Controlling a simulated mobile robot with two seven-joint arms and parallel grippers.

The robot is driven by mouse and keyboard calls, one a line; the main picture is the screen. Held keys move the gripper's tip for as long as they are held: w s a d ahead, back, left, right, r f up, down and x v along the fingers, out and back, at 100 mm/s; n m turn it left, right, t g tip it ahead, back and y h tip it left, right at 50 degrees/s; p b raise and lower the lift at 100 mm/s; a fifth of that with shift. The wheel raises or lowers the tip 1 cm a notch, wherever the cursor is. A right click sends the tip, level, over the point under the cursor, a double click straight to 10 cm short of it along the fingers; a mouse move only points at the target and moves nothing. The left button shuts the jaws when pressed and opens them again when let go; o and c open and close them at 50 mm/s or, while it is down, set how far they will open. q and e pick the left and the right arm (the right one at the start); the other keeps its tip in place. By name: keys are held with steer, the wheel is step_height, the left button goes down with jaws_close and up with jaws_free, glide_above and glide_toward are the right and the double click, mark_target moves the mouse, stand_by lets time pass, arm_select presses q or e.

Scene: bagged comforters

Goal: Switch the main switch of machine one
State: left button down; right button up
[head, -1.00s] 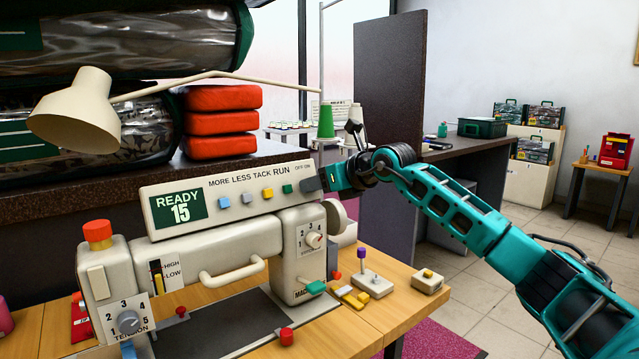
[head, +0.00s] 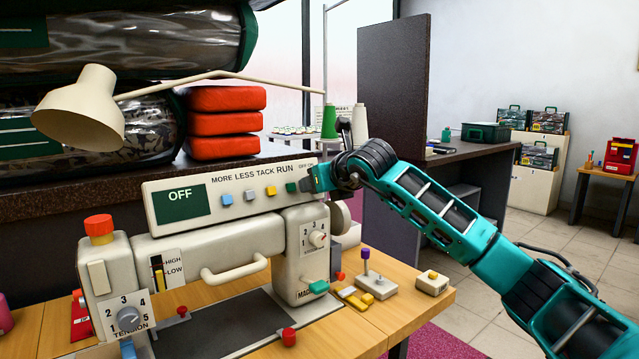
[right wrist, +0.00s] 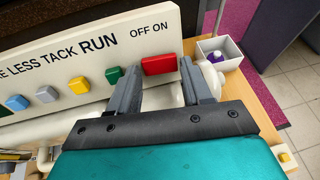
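The sewing machine (head: 225,240) stands on the wooden table with its display (head: 181,203) reading OFF. In the right wrist view the red main switch (right wrist: 158,65) sits under the words "OFF ON" on the front panel (right wrist: 105,55). My right gripper (head: 311,181) is at the right end of that panel and hides the switch in the head view. In the right wrist view its two fingers (right wrist: 160,80) are apart, one on each side of the red switch. I cannot tell whether they touch it. My left gripper is not in view.
A row of coloured buttons (head: 250,194) lies left of the switch, the green one close to my finger. A cream lamp (head: 80,105) hangs over the left. A pedestal with a purple-topped lever (head: 374,283) and a small box (head: 432,283) stand on the table's right.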

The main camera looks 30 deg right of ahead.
steer(key=o, duration=0.3)
steer(key=v, duration=1.3)
steer(key=shift+b, duration=0.4)
steer(key=shift+f, duration=0.1)
